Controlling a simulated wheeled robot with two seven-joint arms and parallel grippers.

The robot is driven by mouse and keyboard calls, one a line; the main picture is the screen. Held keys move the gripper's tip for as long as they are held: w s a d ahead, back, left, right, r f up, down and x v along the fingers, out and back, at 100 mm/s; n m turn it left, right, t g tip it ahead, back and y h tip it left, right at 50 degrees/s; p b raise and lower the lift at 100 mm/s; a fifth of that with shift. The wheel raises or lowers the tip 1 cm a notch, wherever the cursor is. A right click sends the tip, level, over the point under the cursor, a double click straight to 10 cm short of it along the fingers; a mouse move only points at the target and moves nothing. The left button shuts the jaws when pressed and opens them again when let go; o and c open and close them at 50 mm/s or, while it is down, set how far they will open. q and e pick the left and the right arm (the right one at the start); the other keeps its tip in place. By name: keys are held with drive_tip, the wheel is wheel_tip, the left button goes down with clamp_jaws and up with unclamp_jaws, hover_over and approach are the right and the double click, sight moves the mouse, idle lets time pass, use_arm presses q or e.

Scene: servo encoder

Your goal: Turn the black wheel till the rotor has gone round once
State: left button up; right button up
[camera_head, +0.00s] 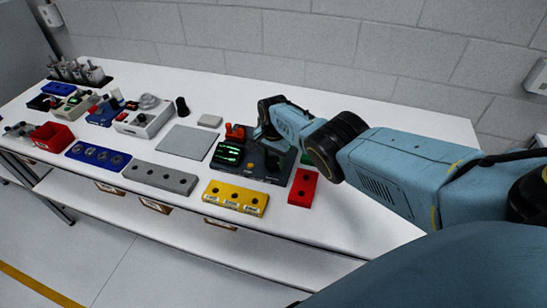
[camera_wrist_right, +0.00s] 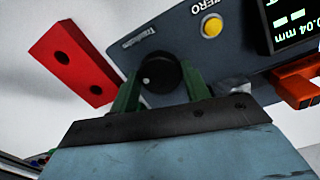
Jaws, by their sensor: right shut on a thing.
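In the right wrist view, the black wheel (camera_wrist_right: 160,74), with a pale mark on its face, sits on a dark grey-blue panel (camera_wrist_right: 185,50). My right gripper (camera_wrist_right: 162,88) is shut on it, with one green finger on each side. In the head view, my right gripper (camera_head: 272,158) is over the right part of the dark instrument (camera_head: 250,172) and hides the wheel. The instrument's display (camera_head: 229,153) is lit green; in the wrist view it reads about 0.04 mm. I cannot pick out the rotor for certain. My left gripper is not in view.
A red two-hole block (camera_head: 303,187) lies right beside the instrument. A yellow block (camera_head: 235,198) lies in front, and a grey plate (camera_head: 188,141) to the left. An orange-red part (camera_wrist_right: 300,88) stands by the instrument. The white table (camera_head: 380,225) is clear at right.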

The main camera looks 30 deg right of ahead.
sight(274, 161)
drive_tip(key=shift+w+d+r+m, duration=0.1)
drive_tip(key=shift+m, duration=0.3)
drive_tip(key=o, duration=1)
wheel_tip(274, 161, up, 6)
drive_tip(key=p, duration=0.4)
drive_tip(key=shift+r+p, duration=0.2)
drive_tip(key=shift+p, duration=0.1)
drive_tip(key=shift+r, duration=3.45)
